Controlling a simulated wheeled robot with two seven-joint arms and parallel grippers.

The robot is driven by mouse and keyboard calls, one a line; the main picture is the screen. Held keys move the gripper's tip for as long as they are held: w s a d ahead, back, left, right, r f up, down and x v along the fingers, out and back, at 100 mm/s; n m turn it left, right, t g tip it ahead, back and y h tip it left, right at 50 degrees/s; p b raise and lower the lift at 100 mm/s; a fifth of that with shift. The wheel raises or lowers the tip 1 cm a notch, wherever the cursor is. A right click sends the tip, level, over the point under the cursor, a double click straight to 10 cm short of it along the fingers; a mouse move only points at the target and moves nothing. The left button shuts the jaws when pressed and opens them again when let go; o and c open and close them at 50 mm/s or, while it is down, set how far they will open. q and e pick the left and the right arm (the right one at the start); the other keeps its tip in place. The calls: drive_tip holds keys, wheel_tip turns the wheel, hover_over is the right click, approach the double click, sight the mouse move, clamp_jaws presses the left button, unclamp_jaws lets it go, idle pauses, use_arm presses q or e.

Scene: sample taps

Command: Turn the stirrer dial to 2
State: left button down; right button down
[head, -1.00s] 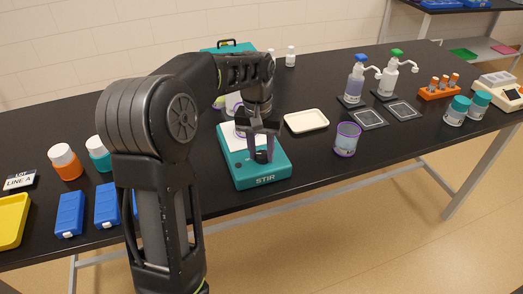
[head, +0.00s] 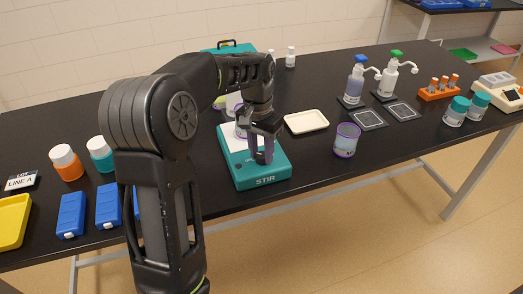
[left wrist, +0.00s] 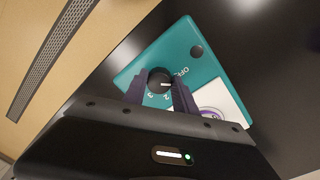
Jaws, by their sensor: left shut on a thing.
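The teal stirrer (head: 240,180), marked STIR, stands on the black bench, and its body also shows in the left wrist view (left wrist: 215,62). Its black dial (left wrist: 159,80) has a white pointer mark facing right in the left wrist view. OFF and small digits are printed around it; I cannot read exactly which mark it points at. My left gripper (head: 262,148) comes down over the stirrer's front. In the left wrist view its fingers (left wrist: 158,92) are shut on the dial, one on each side. In the head view the fingers hide the dial. My right gripper is not in view.
A purple-rimmed cup (head: 346,140) and a cream tray (head: 306,122) stand right of the stirrer. Blue boxes (head: 71,214) and capped jars (head: 66,162) are at the left. Pump bottles (head: 356,82) stand farther right. Bare bench lies between stirrer and cup.

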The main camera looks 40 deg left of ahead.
sight(262, 153)
use_arm(q)
drive_tip(key=m+p, duration=0.1)
drive_tip(key=m, duration=0.6)
drive_tip(key=shift+w+a+r, duration=0.1)
drive_tip(key=m+p, duration=0.1)
drive_tip(key=m, duration=0.6)
drive_tip(key=shift+w+g, duration=0.1)
drive_tip(key=shift+g, duration=0.2)
drive_tip(key=c, duration=1)
unclamp_jaws()
drive_tip(key=r, duration=0.7)
drive_tip(key=shift+w+r, duration=0.2)
drive_tip(key=shift+r, duration=0.15)
